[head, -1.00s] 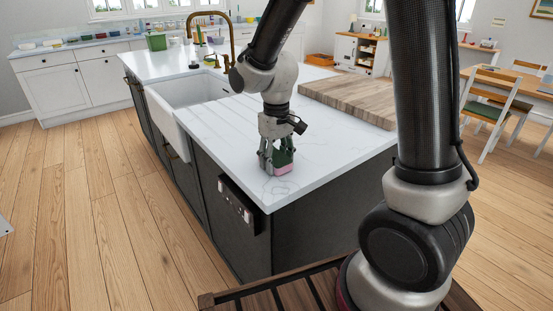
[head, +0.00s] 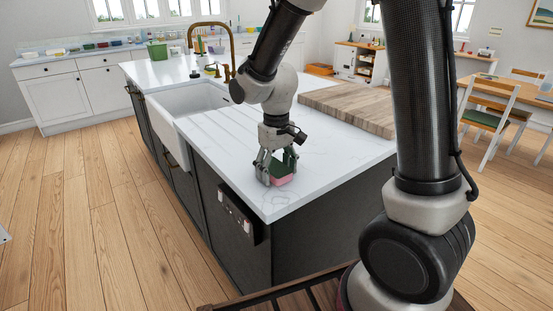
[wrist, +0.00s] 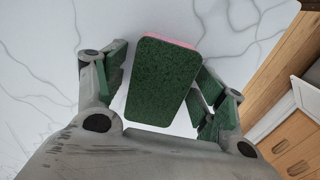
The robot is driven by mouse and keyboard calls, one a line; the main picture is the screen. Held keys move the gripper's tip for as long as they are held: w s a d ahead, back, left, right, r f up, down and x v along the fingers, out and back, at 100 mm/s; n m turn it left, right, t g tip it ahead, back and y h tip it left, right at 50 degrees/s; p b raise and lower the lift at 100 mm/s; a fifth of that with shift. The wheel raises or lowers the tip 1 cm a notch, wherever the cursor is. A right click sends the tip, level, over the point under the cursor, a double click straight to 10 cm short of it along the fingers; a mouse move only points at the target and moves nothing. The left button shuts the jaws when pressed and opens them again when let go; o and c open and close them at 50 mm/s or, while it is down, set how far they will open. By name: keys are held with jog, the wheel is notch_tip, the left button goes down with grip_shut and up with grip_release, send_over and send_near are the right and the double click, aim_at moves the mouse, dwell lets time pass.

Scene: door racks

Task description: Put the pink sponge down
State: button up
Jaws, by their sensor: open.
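The pink sponge (head: 283,179) has a dark green scouring side and sits on the white island countertop (head: 330,158) near its front end. In the wrist view the green side of the sponge (wrist: 163,84) faces the camera, with a pink strip along its far edge. My gripper (head: 278,176) is open around the sponge. In the wrist view its green-padded fingers stand on both sides, with a gap at the left and the right finger very near the sponge's edge. The sponge's underside is hidden.
A wooden board (head: 352,106) lies on the countertop behind my gripper. A white sink (head: 190,103) with a brass faucet (head: 211,38) is at the left. The countertop's front corner is close to the sponge. Bare counter surrounds the sponge.

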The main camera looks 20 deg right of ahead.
aim_at(276, 167)
notch_tip(276, 167, up, 11)
jog(key=s+d+r+m+t, duration=0.1)
jog(key=s+d+r+t, duration=0.1)
jog(key=s+d, duration=0.5)
jog(key=s+d+r+m+t, duration=0.2)
jog(key=s+d+r, duration=0.2)
jog(key=s+d, duration=0.3)
jog(key=s, duration=0.4)
jog(key=shift+s+d+r+m, duration=0.25)
jog(key=shift+s+d+m, duration=0.05)
jog(key=shift+d, duration=0.1)
